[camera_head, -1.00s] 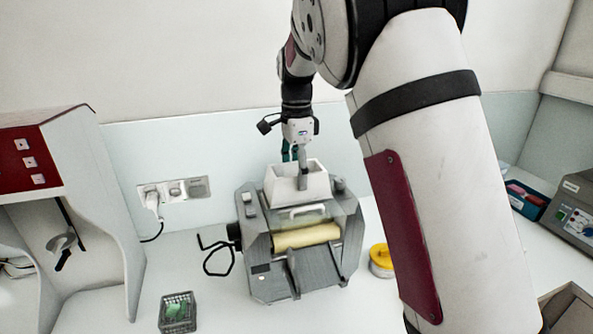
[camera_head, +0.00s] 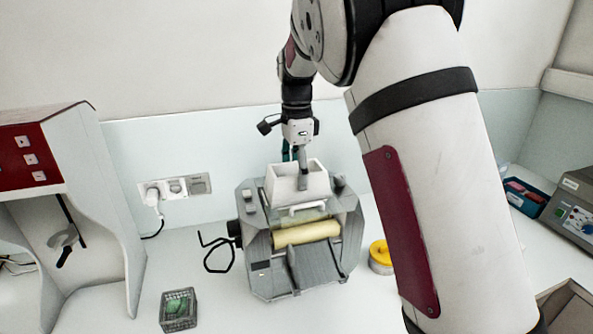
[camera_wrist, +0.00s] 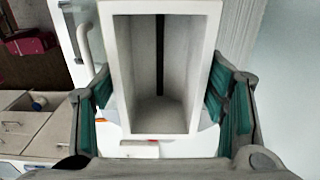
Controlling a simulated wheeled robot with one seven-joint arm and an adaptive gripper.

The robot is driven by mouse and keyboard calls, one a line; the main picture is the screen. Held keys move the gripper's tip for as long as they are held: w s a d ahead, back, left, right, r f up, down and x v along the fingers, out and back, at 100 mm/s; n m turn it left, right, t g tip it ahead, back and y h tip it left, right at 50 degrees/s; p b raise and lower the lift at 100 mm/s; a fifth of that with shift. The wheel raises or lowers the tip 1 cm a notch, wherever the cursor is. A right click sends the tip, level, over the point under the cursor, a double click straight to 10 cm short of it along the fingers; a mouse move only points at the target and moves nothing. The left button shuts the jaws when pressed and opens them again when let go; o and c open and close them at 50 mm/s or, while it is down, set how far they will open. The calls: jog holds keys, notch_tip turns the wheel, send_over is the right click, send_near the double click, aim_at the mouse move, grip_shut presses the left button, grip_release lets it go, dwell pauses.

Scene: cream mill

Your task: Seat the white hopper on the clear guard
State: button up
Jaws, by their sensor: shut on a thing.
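The white hopper (camera_head: 284,187) is an open-topped box in the head view, upright at the top rear of the grey mill (camera_head: 262,268). My gripper (camera_head: 298,168) comes down from above and is shut on the hopper. In the wrist view my gripper (camera_wrist: 163,118) has a green-padded finger on each side of the hopper (camera_wrist: 203,70), and its inside looks empty. The clear guard (camera_head: 303,218) shows faintly below the hopper, above the cream roller (camera_head: 306,234). I cannot tell whether the hopper touches the guard, as the hopper hides that place.
A black crank handle (camera_head: 217,252) sticks out left of the mill. A wire basket (camera_head: 178,310) with green contents stands front left. A yellow-lidded tub (camera_head: 380,257) is close on the right. A red-and-white cabinet (camera_head: 85,180) stands at left. A blue bin (camera_head: 525,197) is far right.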

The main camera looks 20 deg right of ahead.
jog(key=shift+f, duration=0.15)
dwell(0.6)
jog(key=o, duration=1.4)
jog(key=shift+c, duration=0.2)
notch_tip(320, 180, up, 12)
jog(key=shift+s, duration=0.1)
